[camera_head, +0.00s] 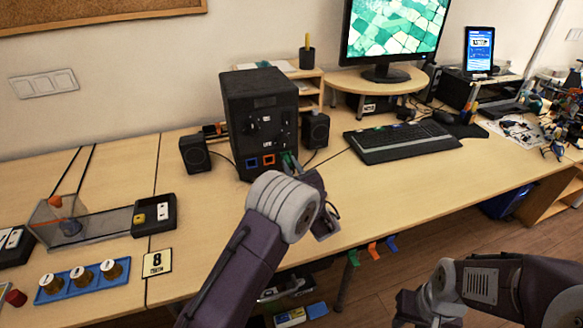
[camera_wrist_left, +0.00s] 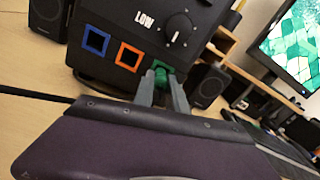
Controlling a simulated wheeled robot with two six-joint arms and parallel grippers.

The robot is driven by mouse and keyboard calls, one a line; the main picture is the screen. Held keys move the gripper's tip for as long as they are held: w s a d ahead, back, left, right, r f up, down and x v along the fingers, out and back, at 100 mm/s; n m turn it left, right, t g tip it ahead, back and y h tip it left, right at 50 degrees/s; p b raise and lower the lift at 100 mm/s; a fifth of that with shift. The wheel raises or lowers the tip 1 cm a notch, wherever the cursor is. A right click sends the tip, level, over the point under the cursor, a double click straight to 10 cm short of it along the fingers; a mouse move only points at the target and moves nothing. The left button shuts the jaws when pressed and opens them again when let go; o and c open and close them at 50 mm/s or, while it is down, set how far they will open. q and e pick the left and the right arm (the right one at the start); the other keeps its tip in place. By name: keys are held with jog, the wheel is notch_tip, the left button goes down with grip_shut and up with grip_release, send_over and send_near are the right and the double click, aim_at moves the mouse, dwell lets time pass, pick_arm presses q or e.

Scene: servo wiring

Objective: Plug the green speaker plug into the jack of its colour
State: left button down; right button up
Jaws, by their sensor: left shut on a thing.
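The black speaker box (camera_head: 262,110) stands on the table with a row of coloured square jacks low on its front. In the left wrist view the blue jack (camera_wrist_left: 96,41) and orange jack (camera_wrist_left: 129,57) are empty. My left gripper (camera_head: 289,163) is at the right end of this row. Its two fingers are shut on the green plug (camera_wrist_left: 160,72), right at the box front. The fingers and plug cover the green jack, so I cannot tell how far the plug is in. My right gripper (camera_head: 408,307) is low at the bottom right, its fingers unclear.
Small black speakers (camera_head: 195,153) and (camera_head: 316,130) flank the box. A keyboard (camera_head: 402,143) and a round monitor stand (camera_head: 375,82) are to the right. A blue tray with capped pots (camera_head: 82,282) is at the left. The table front centre is clear.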

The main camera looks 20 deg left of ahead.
pick_arm(q)
jog(key=shift+w+a, duration=0.3)
jog(key=shift+w, duration=0.15)
jog(key=c, duration=1.3)
grip_release()
jog(key=shift+o, duration=0.2)
jog(key=p+v, duration=0.1)
jog(key=v, duration=0.8)
jog(key=shift+f, duration=0.1)
